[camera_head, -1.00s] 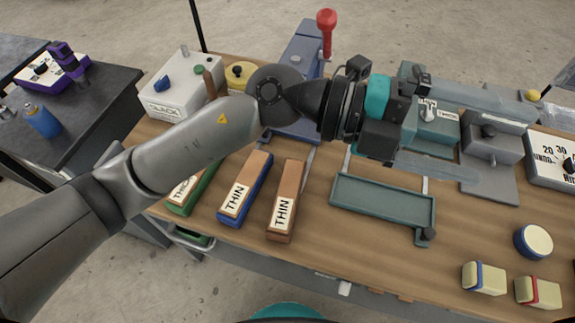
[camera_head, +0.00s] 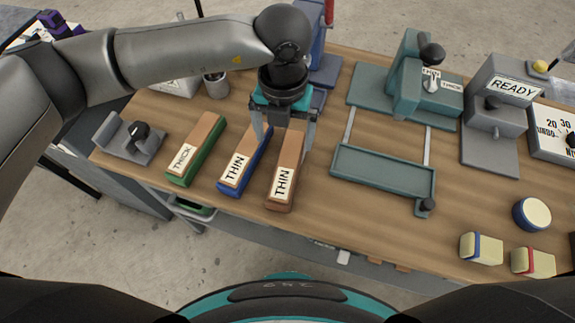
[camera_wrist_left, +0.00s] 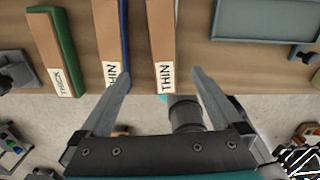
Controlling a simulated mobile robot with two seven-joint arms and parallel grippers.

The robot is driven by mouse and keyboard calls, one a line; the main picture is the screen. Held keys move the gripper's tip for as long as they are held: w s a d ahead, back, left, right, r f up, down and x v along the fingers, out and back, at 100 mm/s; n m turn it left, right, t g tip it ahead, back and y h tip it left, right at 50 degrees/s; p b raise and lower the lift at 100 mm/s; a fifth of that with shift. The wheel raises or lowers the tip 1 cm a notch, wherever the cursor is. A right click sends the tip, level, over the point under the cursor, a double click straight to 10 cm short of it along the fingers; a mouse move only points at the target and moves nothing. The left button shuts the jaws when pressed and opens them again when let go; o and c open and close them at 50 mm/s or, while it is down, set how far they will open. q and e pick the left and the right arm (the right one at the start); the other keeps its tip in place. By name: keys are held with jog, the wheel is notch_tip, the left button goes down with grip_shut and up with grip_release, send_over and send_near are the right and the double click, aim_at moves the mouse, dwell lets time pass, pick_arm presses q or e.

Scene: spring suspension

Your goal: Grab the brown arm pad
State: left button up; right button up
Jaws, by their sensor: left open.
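The brown arm pad (camera_head: 288,164) lies on the bench, with brown sides and a THIN label at its near end. It is the rightmost of three pads, and it also shows in the left wrist view (camera_wrist_left: 161,35). My left gripper (camera_head: 284,146) is open and empty, pointing down over this pad. In the left wrist view the pad's labelled end appears between the spread fingertips (camera_wrist_left: 161,76), with the left fingertip close to the blue pad. I cannot tell how high the fingertips are. My right gripper is not in view.
A blue pad (camera_head: 240,172) marked THIN lies close on the left, and a green pad (camera_head: 207,152) marked THICK beyond it. A teal tray fixture (camera_head: 383,180) stands to the right. A grey READY block (camera_head: 492,120) is farther right. Bare wood lies in front of the tray.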

aim_at(287, 163)
pick_arm(q)
jog(key=f, duration=0.6)
jog(key=f+b, duration=0.1)
jog(key=f, duration=0.3)
jog(key=shift+d+f, duration=0.1)
jog(key=shift+d, duration=0.2)
jog(key=shift+c, duration=0.4)
jog(key=c, duration=1.5)
